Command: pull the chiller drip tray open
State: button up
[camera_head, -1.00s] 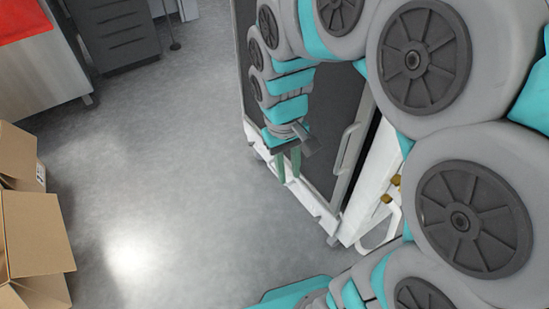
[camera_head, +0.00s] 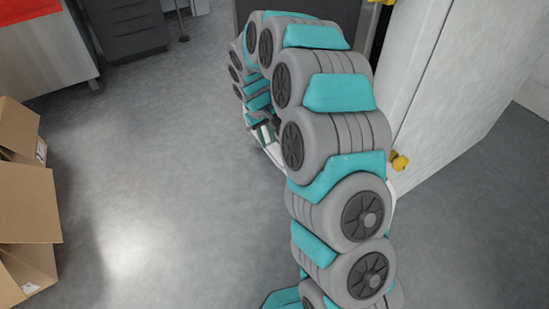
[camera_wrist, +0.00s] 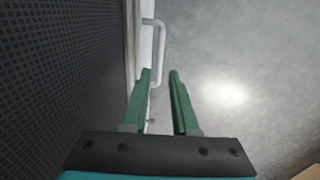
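My gripper (camera_wrist: 160,72) is open, its two green fingers apart with nothing held between them. A pale bar handle (camera_wrist: 161,50) stands out from a white strip just ahead of the fingertips in the wrist view. The handle's near end shows in the gap, close to the left finger; I cannot tell whether they touch. The white strip, which looks like the drip tray's front (camera_wrist: 145,45), runs along a dark perforated panel (camera_wrist: 60,80). In the head view my gripper (camera_head: 265,130) is low beside a white edge (camera_head: 275,153), and my arm hides most of the chiller.
A tall white cabinet (camera_head: 440,70) with yellow fittings (camera_head: 399,162) stands at the right. Cardboard boxes (camera_head: 25,200) lie at the left edge. A dark drawer unit (camera_head: 130,30) stands at the back left. The grey floor between is clear.

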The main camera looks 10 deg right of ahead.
aim_at(272, 157)
jog(key=f, duration=0.2)
jog(key=d+f, duration=0.1)
jog(key=f, duration=0.2)
jog(key=f+b, duration=0.1)
jog(key=f, duration=0.2)
jog(key=shift+w+d, duration=0.2)
jog(key=shift+w, duration=0.1)
jog(key=shift+r, duration=0.1)
grip_shut()
dwell(1.1)
